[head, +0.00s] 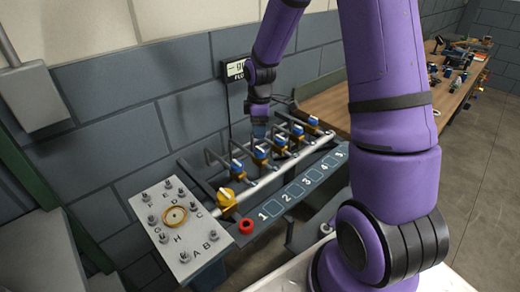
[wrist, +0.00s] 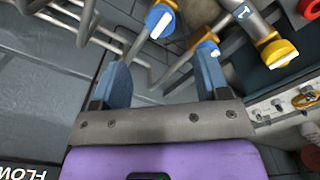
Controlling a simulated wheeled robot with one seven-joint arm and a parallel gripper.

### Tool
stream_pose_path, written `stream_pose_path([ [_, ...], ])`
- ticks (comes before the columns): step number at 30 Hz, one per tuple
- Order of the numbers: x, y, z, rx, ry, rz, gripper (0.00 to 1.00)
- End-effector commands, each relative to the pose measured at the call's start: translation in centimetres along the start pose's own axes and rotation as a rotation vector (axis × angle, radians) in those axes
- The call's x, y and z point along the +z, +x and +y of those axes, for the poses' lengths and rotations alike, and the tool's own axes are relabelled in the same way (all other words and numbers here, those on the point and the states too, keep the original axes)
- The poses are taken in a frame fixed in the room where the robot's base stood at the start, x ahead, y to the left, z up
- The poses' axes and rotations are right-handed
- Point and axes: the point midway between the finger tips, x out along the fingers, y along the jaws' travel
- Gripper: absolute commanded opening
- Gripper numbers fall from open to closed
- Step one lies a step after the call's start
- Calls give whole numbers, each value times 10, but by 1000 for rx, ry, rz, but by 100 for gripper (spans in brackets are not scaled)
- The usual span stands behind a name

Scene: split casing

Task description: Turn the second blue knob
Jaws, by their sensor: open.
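A row of several blue knobs with white markings sits on yellow fittings along a pipe in the head view. The second blue knob from the near end (head: 261,152) is just below my gripper (head: 259,132); the first blue knob (head: 237,166) is nearer the camera. In the wrist view my gripper (wrist: 163,80) is open, with two blue fingers apart and nothing held. I cannot tell any contact.
A yellow knob (head: 226,198) and a red button (head: 246,226) are at the near end. A numbered strip (head: 295,191) runs along the front. Grey bent pipes (wrist: 95,22) rise behind the knobs near the wall. A lettered plate (head: 183,248) stands at left.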

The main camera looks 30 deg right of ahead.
Motion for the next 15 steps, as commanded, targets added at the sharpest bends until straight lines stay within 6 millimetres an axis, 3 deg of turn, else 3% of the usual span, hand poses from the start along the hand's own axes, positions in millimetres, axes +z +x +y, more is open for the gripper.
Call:
stream_pose_path([
  [9,0,56,-2,-5,1,-2,69],
  [15,0,82,-1,-3,2,-1,69],
])
